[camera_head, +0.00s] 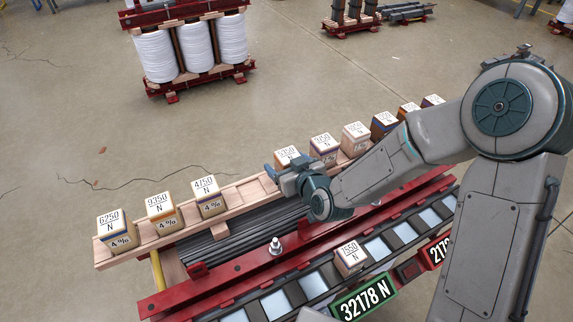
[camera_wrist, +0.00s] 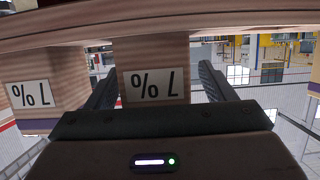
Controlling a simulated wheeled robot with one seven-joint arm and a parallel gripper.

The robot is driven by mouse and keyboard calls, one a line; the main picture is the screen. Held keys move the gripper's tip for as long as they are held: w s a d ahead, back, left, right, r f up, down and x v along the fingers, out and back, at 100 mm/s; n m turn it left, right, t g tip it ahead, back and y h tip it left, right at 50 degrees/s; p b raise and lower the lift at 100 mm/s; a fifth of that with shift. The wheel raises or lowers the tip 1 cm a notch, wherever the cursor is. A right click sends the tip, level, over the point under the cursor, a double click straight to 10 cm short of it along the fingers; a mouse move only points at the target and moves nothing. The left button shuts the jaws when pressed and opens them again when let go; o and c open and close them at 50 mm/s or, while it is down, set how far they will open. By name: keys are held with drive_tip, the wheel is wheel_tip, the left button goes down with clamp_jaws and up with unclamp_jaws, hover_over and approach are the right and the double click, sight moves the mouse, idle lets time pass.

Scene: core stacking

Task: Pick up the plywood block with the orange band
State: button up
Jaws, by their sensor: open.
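Several plywood blocks with printed white labels stand along a wooden rail (camera_head: 245,190). The 9350 N block (camera_head: 165,219) at the left carries what looks like an orange band. My gripper (camera_head: 288,172) is open farther right, in front of a block (camera_head: 287,153) whose lower part and band it hides. In the wrist view the open fingers (camera_wrist: 160,82) stand on either side of a plywood block (camera_wrist: 152,53) with an inverted label. The band of that block does not show there. A neighbouring block (camera_wrist: 36,101) to its left has a purple band.
Blocks 6250 N (camera_head: 116,233) and 4750 N (camera_head: 209,198) flank the 9350 N block. The purple-banded block (camera_head: 324,149) and several others stand right of my gripper. A red frame (camera_head: 235,269) with a bolt and a lone block (camera_head: 349,259) lie nearer.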

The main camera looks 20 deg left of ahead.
drive_tip(key=shift+w+d, duration=0.1)
drive_tip(key=shift+d, duration=0.05)
drive_tip(key=c, duration=1.2)
drive_tip(key=shift+r, duration=0.15)
